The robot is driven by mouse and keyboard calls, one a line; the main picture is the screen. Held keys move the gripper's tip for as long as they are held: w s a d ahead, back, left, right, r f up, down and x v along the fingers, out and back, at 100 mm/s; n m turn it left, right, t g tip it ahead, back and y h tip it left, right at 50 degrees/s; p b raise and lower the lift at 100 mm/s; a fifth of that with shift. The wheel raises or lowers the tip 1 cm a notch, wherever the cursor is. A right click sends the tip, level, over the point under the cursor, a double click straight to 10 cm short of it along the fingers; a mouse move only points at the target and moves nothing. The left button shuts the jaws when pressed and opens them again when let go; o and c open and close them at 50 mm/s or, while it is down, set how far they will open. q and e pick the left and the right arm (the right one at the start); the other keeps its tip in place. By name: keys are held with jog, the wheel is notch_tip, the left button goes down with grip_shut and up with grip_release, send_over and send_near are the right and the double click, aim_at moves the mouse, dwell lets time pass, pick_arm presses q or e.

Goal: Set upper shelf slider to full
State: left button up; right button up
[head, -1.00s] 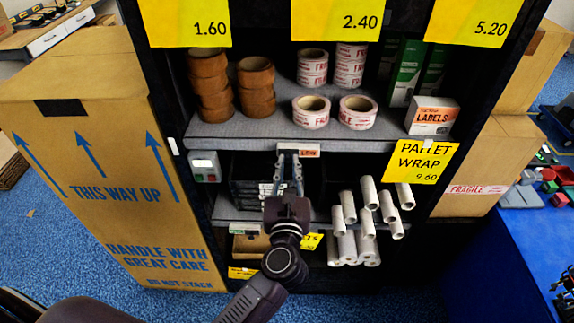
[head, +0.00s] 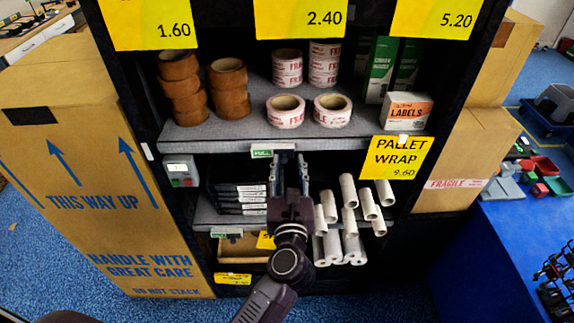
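The upper shelf slider (head: 282,147) is a pale cover on the front edge of the upper shelf (head: 205,147). It sits at the right of its strip, and a small green label (head: 262,154) shows to its left. The label's word is small but looks like FULL. Whether a fingertip touches the slider cannot be told. My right gripper is not in view.
Tape rolls (head: 285,110) and a labels box (head: 407,111) stand on the upper shelf. White wrap rolls (head: 350,190) lie right of my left gripper, and dark stacked boxes (head: 237,192) lie left. A control box (head: 181,170) is on the left post. A large carton (head: 85,220) stands left.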

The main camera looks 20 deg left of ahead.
pick_arm(q)
jog(key=shift+a, duration=0.25)
jog(key=shift+s, duration=0.25)
jog(key=v, duration=1.1)
jog(key=shift+s+d, duration=0.25)
jog(key=shift+d, duration=0.05)
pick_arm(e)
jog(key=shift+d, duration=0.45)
